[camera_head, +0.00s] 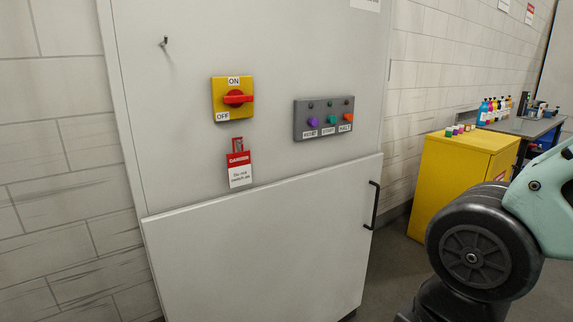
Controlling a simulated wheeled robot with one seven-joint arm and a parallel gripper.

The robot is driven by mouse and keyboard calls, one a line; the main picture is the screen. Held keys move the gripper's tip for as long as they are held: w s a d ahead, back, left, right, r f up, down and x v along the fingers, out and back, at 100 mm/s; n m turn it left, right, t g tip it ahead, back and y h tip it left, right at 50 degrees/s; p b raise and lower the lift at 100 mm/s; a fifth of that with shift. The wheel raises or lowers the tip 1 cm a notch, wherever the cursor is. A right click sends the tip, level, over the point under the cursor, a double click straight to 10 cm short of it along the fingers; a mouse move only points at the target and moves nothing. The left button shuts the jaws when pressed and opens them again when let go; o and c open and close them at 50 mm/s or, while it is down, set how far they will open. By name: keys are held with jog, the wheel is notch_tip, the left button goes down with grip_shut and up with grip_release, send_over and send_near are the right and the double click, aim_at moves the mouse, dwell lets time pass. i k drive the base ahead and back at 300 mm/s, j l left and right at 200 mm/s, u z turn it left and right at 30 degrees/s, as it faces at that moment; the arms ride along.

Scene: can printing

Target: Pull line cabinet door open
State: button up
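The line cabinet (270,60) is a tall pale grey cabinet in the middle of the view. Its lower door (255,245) is a pale panel whose top edge stands out in front of the upper face. I cannot tell whether it is latched or ajar. A black bar handle (374,206) runs upright near the door's right edge. My gripper is out of view. Only a dark joint and a pale green link of my arm show at the right, apart from the handle in the picture.
A yellow and red rotary switch (233,99) sits on the upper face, above a red danger tag (239,170). A grey button panel (324,118) is to its right. A yellow cabinet (465,180) and a bench (525,127) with bottles stand at the right.

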aim_at(296, 249)
jog(key=i+l+u, duration=0.25)
jog(key=i+l, duration=0.2)
jog(key=i+l+u, duration=0.25)
jog(key=i+l, duration=0.15)
jog(key=l, duration=0.15)
